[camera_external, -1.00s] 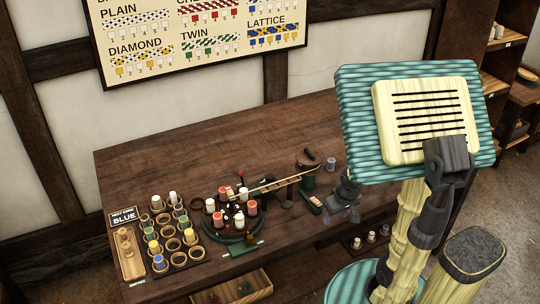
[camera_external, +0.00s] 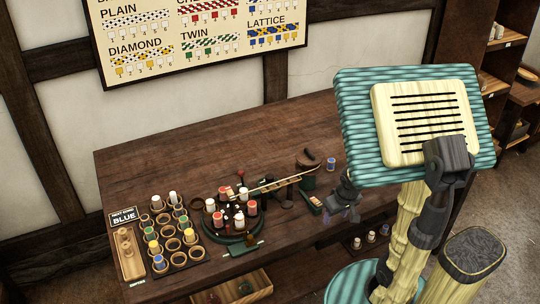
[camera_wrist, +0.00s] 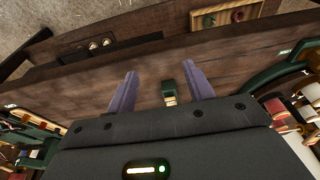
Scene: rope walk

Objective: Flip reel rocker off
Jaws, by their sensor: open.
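The reel rocker seems to be the small green block with a pale and reddish top (camera_external: 315,203), on the bench right of the braiding machine. In the wrist view a small green block with a pale end (camera_wrist: 168,92), likely the same rocker, shows between my fingers. Which side of it is pressed is too small to tell. My gripper (camera_external: 345,214) is open and empty, just right of the block in the outside view. In the wrist view its two purple fingers (camera_wrist: 162,72) stand apart, one on each side of the block, with no visible contact.
The round green braiding machine (camera_external: 232,238) with several spools stands left of my gripper. A dark reel stand (camera_external: 307,180) and a blue spool (camera_external: 331,164) are behind. A spool rack (camera_external: 190,262) sits farther left. The bench's back (camera_external: 230,150) is clear.

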